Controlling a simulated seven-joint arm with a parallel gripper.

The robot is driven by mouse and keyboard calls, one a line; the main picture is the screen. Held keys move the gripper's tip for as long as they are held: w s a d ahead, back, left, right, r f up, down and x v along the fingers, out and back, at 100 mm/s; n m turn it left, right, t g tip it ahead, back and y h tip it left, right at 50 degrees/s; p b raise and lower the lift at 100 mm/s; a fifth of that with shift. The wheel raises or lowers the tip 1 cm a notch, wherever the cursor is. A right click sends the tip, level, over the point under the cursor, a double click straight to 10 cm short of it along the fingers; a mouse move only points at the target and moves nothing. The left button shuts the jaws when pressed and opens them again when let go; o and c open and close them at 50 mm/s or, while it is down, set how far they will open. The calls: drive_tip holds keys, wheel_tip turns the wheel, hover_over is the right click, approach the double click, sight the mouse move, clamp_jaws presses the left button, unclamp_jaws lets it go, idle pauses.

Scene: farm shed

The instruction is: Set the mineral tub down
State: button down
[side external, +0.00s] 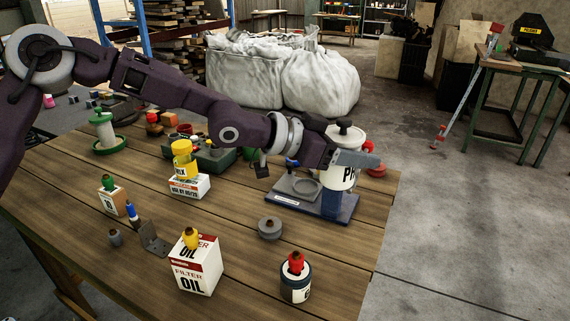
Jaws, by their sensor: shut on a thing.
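My gripper (362,159) is shut on a white tub (338,181) with a black knobbed lid and dark lettering that begins with "P". I take this as the mineral tub. It looks upright, at the right part of the table, in front of or over a dark blue stand (344,213) with a grey plate and a ring. The gripper's fingers cross the tub's upper part and hide some of it. I cannot tell whether the tub's bottom touches the stand.
Bare planks lie front right.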

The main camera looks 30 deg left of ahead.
drive_tip(key=s+a+f+n+t+y, duration=0.15)
drive_tip(key=a+n+y, duration=0.4)
drive_tip(key=a, duration=2.25)
drive_tip(key=s+a+f+n+t+y, duration=0.1)
drive_tip(key=a+f+n+t+y, duration=0.3)
drive_tip(key=a, duration=2.5)
drive_tip(key=s+a+f+n+g+y, duration=0.1)
drive_tip(key=s+a, duration=0.1)
drive_tip(key=a, duration=0.5)
drive_tip(key=s+a+f+n+g+y, duration=0.1)
drive_tip(key=s+a, duration=0.2)
drive_tip(key=a, duration=0.3)
drive_tip(key=shift+m+t+y, duration=0.25)
wheel_tip(320, 180, down, 10)
drive_tip(key=shift+w+a+f, duration=0.1)
drive_tip(key=shift+w+a, duration=0.05)
drive_tip(key=shift+f, duration=0.15)
drive_tip(key=shift+c, duration=1.6)
unclamp_jaws()
